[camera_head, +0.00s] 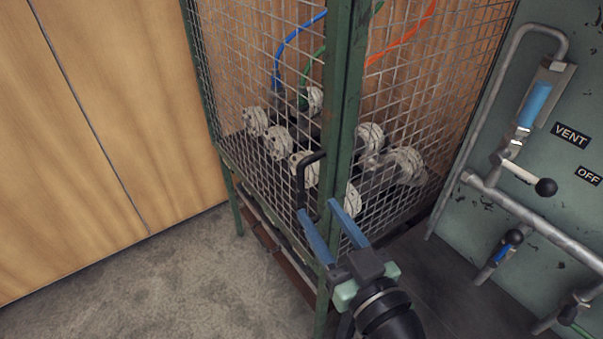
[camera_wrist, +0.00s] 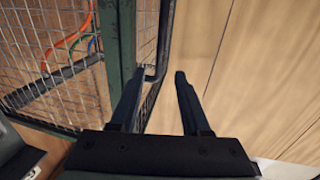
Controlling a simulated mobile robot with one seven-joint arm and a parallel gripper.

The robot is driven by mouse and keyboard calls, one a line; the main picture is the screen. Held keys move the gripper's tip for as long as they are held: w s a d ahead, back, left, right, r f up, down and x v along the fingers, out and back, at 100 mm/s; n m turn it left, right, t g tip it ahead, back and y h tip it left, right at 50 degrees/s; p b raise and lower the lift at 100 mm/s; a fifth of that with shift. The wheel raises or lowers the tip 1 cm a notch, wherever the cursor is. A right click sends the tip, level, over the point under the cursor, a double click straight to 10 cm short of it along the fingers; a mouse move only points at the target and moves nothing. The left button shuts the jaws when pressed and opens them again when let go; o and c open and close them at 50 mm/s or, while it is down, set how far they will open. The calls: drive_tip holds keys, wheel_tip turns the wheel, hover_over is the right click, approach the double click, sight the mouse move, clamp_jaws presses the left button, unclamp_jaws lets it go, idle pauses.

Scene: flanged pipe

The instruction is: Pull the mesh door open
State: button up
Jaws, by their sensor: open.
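The mesh door (camera_head: 240,55) is the left mesh face of a green-framed cage and looks shut. Its black D-shaped handle (camera_head: 299,182) stands out beside the green corner post. My gripper (camera_head: 317,207) is open and empty in front of this corner, with its blue fingers pointing up toward the handle's lower end. In the wrist view, the handle bar (camera_wrist: 167,35) appears between the two fingertips of my gripper (camera_wrist: 160,74), nearer the left one. I cannot tell whether a finger touches it. The handle's lower end is partly hidden near the fingers.
Inside the cage are several pale round fittings (camera_head: 279,145) and blue, green and orange hoses. A green panel (camera_head: 575,215) with pipes and valve levers stands at right. A wooden wall (camera_head: 100,130) is at left. Concrete floor (camera_head: 180,275) lies clear before the door.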

sight(302, 185)
drive_tip(key=p+x, duration=0.1)
drive_tip(key=x, duration=0.7)
drive_tip(key=shift+w, duration=0.15)
clamp_jaws()
idle(1.1)
